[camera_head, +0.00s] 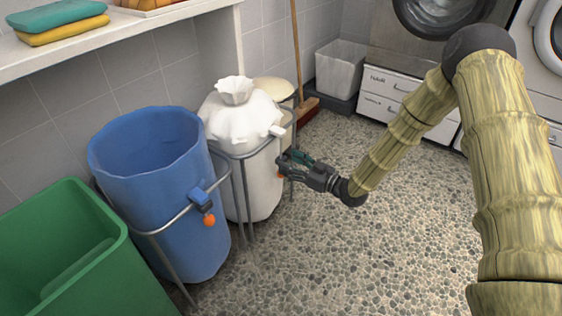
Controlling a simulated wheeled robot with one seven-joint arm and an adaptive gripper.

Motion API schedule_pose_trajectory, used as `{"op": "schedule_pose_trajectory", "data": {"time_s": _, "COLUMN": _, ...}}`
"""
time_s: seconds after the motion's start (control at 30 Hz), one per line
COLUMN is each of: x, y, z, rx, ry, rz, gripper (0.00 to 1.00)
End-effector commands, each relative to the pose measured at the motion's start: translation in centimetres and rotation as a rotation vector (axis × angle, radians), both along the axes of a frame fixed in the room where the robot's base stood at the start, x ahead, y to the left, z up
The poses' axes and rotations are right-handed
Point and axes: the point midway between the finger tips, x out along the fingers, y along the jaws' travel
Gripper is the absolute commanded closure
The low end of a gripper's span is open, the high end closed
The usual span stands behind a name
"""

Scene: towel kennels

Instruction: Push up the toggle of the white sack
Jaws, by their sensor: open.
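The white sack (262,190) hangs upright in a grey metal stand, its gathered, ruffled top (236,92) pulled together. A small white block, seemingly its toggle (277,131), sits at the right side of the rim. An orange bit (280,174) shows lower down, by my fingertips. My gripper (284,163) is open at the right side of the sack, below the white block. I cannot tell whether the fingers touch the sack or are around anything; the gripper partly hides that spot.
An open blue sack (190,245) in its own stand, with a blue toggle (200,197) and orange ball (209,220), stands left of the white one. A green bin (90,265) is at front left. A broom (307,108) leans behind. The pebbled floor (360,250) at right is clear.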

Motion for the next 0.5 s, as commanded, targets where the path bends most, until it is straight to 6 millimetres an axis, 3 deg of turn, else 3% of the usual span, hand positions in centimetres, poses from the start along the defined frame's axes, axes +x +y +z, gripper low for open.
{"op": "schedule_pose_trajectory", "data": {"time_s": 0.2, "x": 1.7, "y": 2.0, "z": -0.2, "rx": 0.000, "ry": 0.000, "rz": 0.000, "gripper": 0.43}}
{"op": "schedule_pose_trajectory", "data": {"time_s": 0.5, "x": 2.8, "y": 3.2, "z": -0.1, "rx": 0.001, "ry": 0.001, "rz": -0.001, "gripper": 0.43}}
